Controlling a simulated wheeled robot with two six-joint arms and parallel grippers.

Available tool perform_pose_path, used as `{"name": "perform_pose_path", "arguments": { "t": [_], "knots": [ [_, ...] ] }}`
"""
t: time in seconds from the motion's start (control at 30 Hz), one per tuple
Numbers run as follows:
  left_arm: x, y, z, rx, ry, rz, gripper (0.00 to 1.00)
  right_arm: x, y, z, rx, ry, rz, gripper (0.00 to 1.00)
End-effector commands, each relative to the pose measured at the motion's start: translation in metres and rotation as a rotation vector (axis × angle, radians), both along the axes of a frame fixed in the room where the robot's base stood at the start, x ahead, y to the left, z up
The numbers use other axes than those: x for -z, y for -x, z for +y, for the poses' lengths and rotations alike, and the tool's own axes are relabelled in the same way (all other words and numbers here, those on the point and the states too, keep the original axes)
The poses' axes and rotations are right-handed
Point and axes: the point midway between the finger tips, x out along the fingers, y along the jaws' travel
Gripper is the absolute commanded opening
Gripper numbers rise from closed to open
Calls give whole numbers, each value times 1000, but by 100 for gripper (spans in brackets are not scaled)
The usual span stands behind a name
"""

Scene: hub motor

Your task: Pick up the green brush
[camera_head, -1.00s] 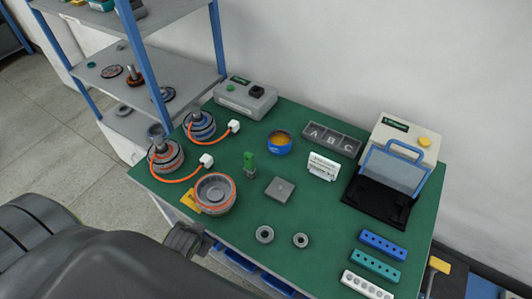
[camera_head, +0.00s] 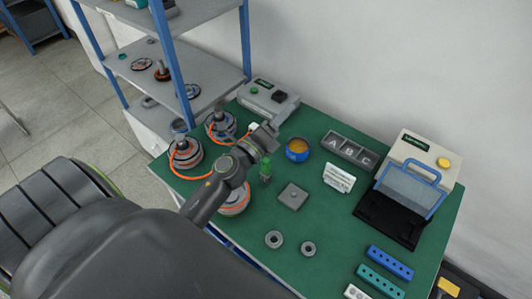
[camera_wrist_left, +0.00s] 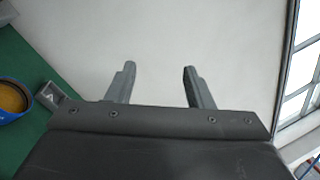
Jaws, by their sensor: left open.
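The green brush (camera_head: 266,168) is a small upright piece with a green upper part and a greyish lower part, standing on the green table top. My left gripper (camera_head: 272,128) is above the table, just behind and above the brush in the head view, and apart from it as far as I can tell. In the left wrist view its two fingers (camera_wrist_left: 158,72) are spread with nothing between them, facing the pale wall. The brush is not visible in the left wrist view. My right gripper is not in view.
A blue bowl (camera_head: 298,150) with yellowish contents stands right of the gripper; it also shows in the left wrist view (camera_wrist_left: 14,98). A grey square block (camera_head: 293,196) lies right of the brush. Motors with orange cables (camera_head: 186,153) stand left. A lettered tray (camera_head: 349,149) is behind.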

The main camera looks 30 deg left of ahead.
Motion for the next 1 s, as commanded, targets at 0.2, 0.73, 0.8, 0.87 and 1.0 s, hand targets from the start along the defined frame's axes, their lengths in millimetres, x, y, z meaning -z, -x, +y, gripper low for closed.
{"name": "perform_pose_path", "arguments": {
  "t": [0.2,0.73,0.8,0.87,1.0],
  "knots": [
    [-5,-19,-67,281,-595,-126,47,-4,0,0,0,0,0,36],
    [98,-24,-61,1060,-1852,-79,47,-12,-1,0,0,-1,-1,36],
    [105,-22,-41,1184,-1968,-20,47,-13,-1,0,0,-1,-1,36],
    [108,-19,-22,1290,-2049,37,47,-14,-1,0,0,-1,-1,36],
    [104,-9,17,1507,-2161,181,47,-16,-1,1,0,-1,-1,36]
  ]
}}
